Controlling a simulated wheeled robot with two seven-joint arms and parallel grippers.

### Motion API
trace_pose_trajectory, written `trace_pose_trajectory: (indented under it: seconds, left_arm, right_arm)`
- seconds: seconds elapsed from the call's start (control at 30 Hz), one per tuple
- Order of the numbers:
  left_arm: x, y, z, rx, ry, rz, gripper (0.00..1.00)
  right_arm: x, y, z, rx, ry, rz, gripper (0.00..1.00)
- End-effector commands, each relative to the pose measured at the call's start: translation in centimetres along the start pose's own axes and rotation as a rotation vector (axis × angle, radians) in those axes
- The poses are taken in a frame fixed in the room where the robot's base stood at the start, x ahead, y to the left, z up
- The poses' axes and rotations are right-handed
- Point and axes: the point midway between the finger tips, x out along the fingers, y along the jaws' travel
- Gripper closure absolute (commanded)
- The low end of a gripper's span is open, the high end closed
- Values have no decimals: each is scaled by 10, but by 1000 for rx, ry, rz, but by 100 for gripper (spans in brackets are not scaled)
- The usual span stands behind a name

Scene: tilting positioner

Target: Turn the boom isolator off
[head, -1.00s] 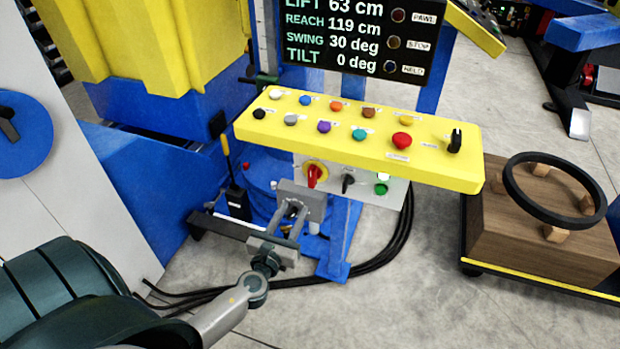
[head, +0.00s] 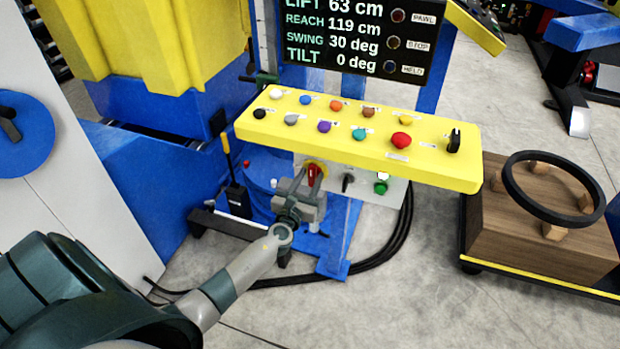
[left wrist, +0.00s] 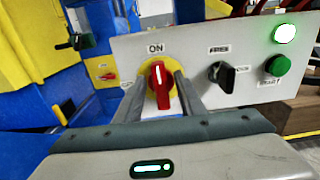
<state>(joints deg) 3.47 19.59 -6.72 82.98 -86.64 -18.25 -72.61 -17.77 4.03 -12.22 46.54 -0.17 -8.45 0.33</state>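A red rotary handle on a round yellow plate (left wrist: 158,84) sits on a grey switch panel (left wrist: 195,60), with an "ON" label above it. The handle stands roughly upright, its white mark at the top. In the head view the red handle (head: 313,173) is below the yellow console, partly covered by my gripper. My left gripper (head: 305,182) is at the panel, its two fingers either side of the handle with gaps showing, so it looks open. I cannot read a label naming the boom isolator. My right gripper is not in view.
A black rotary switch (left wrist: 222,76) and green button (left wrist: 278,66) are to the right on the panel. A smaller red switch (left wrist: 107,76) is at left. The yellow button console (head: 360,142) overhangs the panel. A wooden block with a black ring (head: 540,215) stands at right.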

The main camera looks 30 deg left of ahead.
Motion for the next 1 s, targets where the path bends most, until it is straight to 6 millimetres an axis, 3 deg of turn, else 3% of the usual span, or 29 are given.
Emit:
trace_pose_trajectory:
  seconds: [0.3,0.47,0.77,1.0]
  left_arm:
    - [2,0,0,0,-1,-1,64]
    - [2,0,0,0,-1,0,100]
    - [2,0,0,-11,0,-1,100]
    - [2,1,-1,-78,0,-1,100]
  right_arm:
    - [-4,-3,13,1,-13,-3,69]
    - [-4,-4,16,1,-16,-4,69]
    - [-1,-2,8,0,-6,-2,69]
    - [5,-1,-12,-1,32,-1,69]
